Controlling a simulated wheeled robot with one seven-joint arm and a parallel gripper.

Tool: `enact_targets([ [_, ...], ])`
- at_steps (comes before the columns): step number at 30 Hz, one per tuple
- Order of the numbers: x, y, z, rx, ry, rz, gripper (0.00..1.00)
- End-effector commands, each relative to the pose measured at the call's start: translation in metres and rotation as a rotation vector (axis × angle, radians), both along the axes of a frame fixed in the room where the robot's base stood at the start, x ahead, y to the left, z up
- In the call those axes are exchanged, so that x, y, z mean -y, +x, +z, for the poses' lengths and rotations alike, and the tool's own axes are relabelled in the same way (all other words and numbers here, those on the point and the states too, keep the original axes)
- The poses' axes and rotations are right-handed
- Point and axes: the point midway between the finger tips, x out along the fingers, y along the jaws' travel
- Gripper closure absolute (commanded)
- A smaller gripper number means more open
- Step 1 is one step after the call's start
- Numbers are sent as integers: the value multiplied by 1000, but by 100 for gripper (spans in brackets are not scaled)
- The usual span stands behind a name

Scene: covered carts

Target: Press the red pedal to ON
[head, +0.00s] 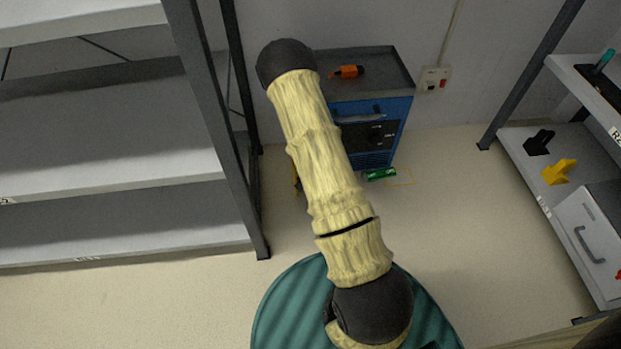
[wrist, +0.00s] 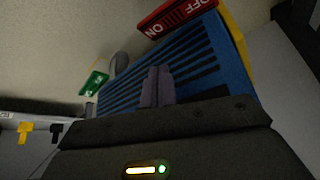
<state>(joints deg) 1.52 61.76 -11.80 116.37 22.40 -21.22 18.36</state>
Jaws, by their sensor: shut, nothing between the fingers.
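The red pedal (wrist: 178,14) shows at the top of the wrist view, cut by the frame edge. Its white ON and OFF lettering appears upside down, with ON at the left end. My gripper (wrist: 157,72) is shut and empty, its two grey fingers together in front of the blue slatted cart front. A gap shows in the picture between the fingertips and the pedal; I cannot tell the true distance. A green pedal (wrist: 94,82) lies to the left and also shows on the floor in the head view (head: 380,174). In the head view, my arm hides the red pedal and gripper.
The blue cart (head: 397,125) stands against the wall with an orange-and-black tool (head: 347,72) on top. A shelf rack (head: 120,165) stands left and another (head: 565,175) right, with yellow and black items. Open floor (head: 440,220) lies between cart and right rack.

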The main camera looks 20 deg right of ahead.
Motion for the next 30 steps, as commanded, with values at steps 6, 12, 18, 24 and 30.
enact_targets([
  [6, 0, 0, 17, 0, 0, 0, 100],
  [12, 0, 0, 18, 0, 0, 0, 100],
  [18, 0, 0, 18, 0, 0, 0, 100],
  [24, 0, 0, 18, 0, 0, 0, 100],
  [30, -8, 1, 33, -4, 17, 24, 100],
])
